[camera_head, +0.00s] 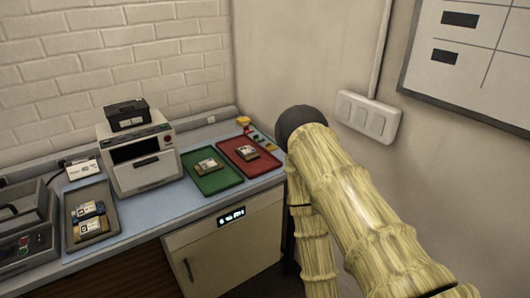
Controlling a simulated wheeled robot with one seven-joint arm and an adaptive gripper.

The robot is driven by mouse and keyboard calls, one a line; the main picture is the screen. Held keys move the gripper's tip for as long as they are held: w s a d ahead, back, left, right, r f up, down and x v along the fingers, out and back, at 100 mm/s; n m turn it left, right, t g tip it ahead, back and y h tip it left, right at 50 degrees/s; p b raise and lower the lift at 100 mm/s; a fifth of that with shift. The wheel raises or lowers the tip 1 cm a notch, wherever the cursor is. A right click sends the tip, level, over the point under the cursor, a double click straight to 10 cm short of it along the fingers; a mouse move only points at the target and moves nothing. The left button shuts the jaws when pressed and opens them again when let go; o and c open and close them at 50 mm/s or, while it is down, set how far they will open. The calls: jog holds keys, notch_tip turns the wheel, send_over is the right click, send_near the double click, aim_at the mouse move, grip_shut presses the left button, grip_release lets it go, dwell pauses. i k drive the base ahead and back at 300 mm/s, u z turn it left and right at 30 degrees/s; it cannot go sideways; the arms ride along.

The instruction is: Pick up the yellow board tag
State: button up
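A small yellow item (243,121) stands at the back right of the counter, close to the wall corner. It may be the yellow board tag, but it is too small to tell. A few more tiny coloured pieces (260,138) lie beside the red tray, and my arm partly covers that end. My bamboo-textured arm rises at the right, bends at a dark joint and runs down out of the picture. My gripper is not in view.
A cabinet (235,245) is below. A switch panel (366,116) and whiteboard (478,45) are on the wall.

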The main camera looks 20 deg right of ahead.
aim_at(269, 147)
jog(key=u, duration=1.25)
jog(key=i, duration=1.05)
jog(key=z, duration=1.15)
